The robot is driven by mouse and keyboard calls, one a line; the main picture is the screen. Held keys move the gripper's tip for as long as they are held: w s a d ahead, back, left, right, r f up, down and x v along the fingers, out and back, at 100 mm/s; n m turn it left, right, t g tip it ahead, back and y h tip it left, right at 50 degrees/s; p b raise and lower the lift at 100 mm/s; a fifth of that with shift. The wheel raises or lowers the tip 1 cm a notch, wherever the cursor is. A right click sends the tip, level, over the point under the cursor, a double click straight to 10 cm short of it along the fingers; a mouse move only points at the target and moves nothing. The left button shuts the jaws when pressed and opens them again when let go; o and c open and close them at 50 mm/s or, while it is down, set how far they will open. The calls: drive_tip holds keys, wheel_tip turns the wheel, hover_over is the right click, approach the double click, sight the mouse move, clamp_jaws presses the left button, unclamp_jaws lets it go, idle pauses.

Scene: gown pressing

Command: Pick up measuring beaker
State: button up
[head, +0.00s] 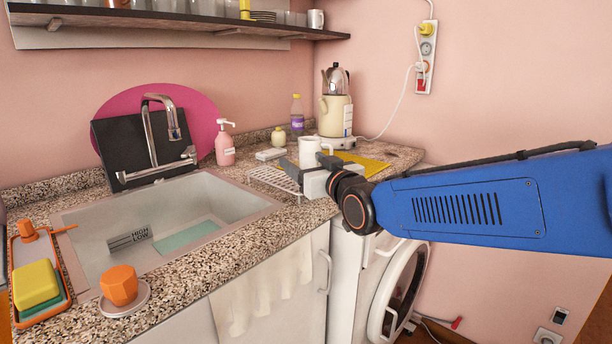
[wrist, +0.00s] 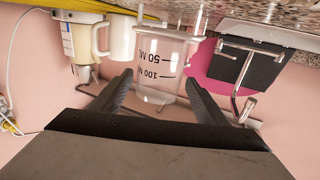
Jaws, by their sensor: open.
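The measuring beaker (wrist: 165,50) is clear, with dark 50 and 100 ML marks. In the wrist view, which is upside down, it shows large between and just beyond my two dark fingers. My gripper (wrist: 160,80) is open, with one finger on each side of the beaker's outline. I cannot tell whether either finger touches it. In the head view my gripper (head: 306,170) is over the counter's right part, at a wire rack. I cannot make out the beaker clearly there.
A white mug (head: 310,152) stands close behind my gripper, with a cream kettle (head: 335,115) beyond it. A yellow cloth (head: 362,164) lies to the right. A pink soap dispenser (head: 225,147) and the sink (head: 225,190) are to the left.

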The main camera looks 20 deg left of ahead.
sight(301, 158)
drive_tip(key=shift+x, duration=2.55)
drive_tip(key=shift+w+d, duration=0.1)
drive_tip(key=c, duration=1.1)
